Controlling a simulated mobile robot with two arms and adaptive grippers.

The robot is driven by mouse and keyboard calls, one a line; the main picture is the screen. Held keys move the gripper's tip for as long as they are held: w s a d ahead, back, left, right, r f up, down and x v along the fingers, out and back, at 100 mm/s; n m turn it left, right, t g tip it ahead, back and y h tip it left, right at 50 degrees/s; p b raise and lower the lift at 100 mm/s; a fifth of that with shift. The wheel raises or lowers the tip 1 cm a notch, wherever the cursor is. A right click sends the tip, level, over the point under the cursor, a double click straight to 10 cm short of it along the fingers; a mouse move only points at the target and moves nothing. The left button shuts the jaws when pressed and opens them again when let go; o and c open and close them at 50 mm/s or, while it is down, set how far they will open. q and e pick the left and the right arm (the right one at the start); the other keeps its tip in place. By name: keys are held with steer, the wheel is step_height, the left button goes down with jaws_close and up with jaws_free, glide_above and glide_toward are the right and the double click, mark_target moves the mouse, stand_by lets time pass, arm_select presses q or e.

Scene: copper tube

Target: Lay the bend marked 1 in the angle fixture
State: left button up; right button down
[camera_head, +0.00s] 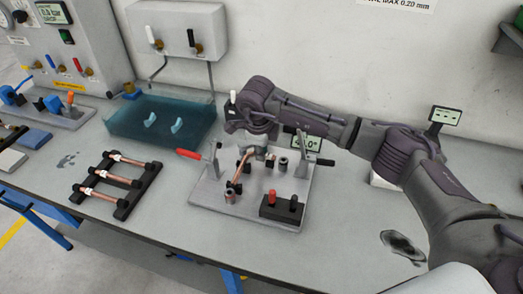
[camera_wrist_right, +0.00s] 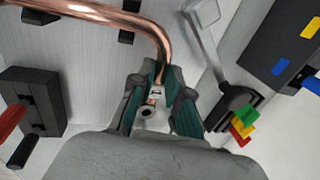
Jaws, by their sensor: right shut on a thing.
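My right gripper (camera_head: 262,152) is over the angle fixture (camera_head: 207,193), a grey plate with posts and a red-handled lever. In the right wrist view its green-padded jaws (camera_wrist_right: 154,98) are shut on one end of the bent copper tube (camera_wrist_right: 115,15). A small white tag sits on the tube between the jaws; I cannot read its mark clearly. In the head view the bend (camera_head: 238,173) slants over the plate, its near end low by a short copper-coloured post. I cannot tell whether it touches the plate. My left gripper is not in view.
A black rack (camera_head: 128,192) with copper tubes stands left of the fixture. A translucent blue tray (camera_head: 160,122) is behind it. A black block (camera_head: 281,208) with red and black knobs sits at the plate's front. The bench front between rack and fixture is clear.

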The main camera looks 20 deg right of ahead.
steer(key=shift+f+b, duration=0.25)
steer(key=shift+b, duration=0.05)
steer(key=c, duration=1.1)
jaws_free()
steer(key=shift+o, duration=0.2)
steer(key=shift+r, duration=0.1)
step_height(320, 180, up, 12)
steer(key=s+a, duration=0.1)
steer(key=s, duration=0.1)
steer(key=shift+a+f, duration=0.15)
steer(key=shift+f, duration=0.05)
